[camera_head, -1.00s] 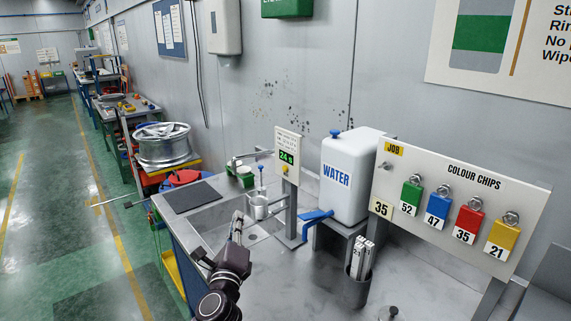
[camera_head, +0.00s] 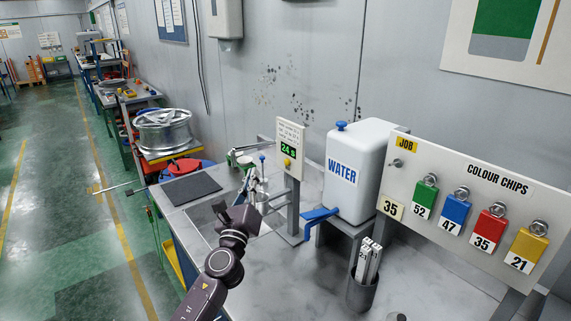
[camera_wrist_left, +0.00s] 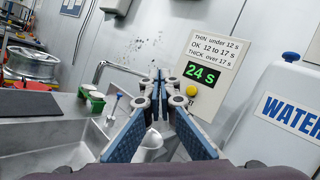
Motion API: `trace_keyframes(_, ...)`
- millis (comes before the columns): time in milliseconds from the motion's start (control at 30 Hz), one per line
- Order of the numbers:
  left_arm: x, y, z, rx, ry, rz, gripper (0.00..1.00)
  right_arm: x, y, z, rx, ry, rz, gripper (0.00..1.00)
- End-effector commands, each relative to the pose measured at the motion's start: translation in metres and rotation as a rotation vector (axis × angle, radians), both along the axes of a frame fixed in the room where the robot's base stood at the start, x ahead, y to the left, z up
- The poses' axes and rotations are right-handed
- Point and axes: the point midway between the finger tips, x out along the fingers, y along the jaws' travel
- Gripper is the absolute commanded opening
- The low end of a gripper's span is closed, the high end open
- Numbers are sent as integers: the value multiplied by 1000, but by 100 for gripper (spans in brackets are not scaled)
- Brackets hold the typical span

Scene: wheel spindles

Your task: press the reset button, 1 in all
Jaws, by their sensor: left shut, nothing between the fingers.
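The reset button appears to be the yellow round button (camera_head: 287,162) on the timer panel (camera_head: 291,134), below its green "24 s" display. In the left wrist view the yellow button (camera_wrist_left: 191,90) sits just right of the fingertips, with the display (camera_wrist_left: 198,75) above it. My left gripper (camera_head: 251,176) is shut and empty, in front of and to the left of the panel. Its closed fingertips (camera_wrist_left: 159,76) point forward, left of the button. They look apart from it, but the depth gap is hard to tell. My right gripper is not in view.
A white water tank (camera_head: 357,172) with a blue tap (camera_head: 320,214) stands right of the panel. A metal cup (camera_wrist_left: 150,147) is partly hidden below the fingers. A chip board (camera_head: 465,205) and a pot of rods (camera_head: 363,289) are further right.

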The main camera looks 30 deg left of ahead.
Motion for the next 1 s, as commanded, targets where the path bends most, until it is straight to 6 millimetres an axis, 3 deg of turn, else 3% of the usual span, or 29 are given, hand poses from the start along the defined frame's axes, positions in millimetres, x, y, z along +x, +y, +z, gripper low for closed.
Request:
trace_keyframes(200,29,-12,-1,-3,-3,0,0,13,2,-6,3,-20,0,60)
trace_keyframes(500,62,-26,0,-2,-2,-1,0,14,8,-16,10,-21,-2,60)
trace_keyframes(1000,72,-30,1,-2,-2,0,0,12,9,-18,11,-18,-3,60)
